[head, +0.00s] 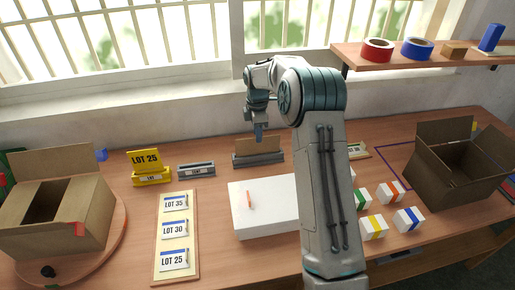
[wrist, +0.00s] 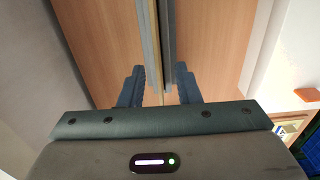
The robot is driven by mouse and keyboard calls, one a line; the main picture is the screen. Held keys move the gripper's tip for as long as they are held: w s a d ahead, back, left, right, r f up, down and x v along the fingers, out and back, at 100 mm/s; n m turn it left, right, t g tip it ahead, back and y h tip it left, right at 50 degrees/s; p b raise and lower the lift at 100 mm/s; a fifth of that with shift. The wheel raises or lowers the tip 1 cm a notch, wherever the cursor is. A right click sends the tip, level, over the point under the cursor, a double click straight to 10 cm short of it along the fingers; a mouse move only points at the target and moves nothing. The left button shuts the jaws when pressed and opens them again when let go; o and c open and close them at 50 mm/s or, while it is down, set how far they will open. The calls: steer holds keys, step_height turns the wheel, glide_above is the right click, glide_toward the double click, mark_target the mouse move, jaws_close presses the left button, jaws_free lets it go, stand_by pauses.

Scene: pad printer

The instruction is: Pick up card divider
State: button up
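The card divider (head: 257,145) is a flat brown card standing upright in a grey slotted holder (head: 259,159) at the back of the table. My gripper (head: 258,134) points down above it. In the wrist view the divider shows as a thin tan edge (wrist: 149,50) beside a grey strip of the holder (wrist: 168,40). My gripper's fingers (wrist: 159,88) are open and apart, one on either side of these strips. I see no contact between the fingers and the card.
A white box (head: 262,212) with an orange item on top lies in front of the holder. Another grey holder (head: 197,170) and a yellow LOT 25 stand (head: 150,178) are to the left. Open cartons (head: 50,225) (head: 440,175) stand at both sides.

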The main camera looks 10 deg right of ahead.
mark_target(258, 148)
steer(key=shift+w+f+p, duration=0.1)
steer(key=shift+f+p, duration=0.5)
steer(key=shift+f, duration=2.05)
jaws_close()
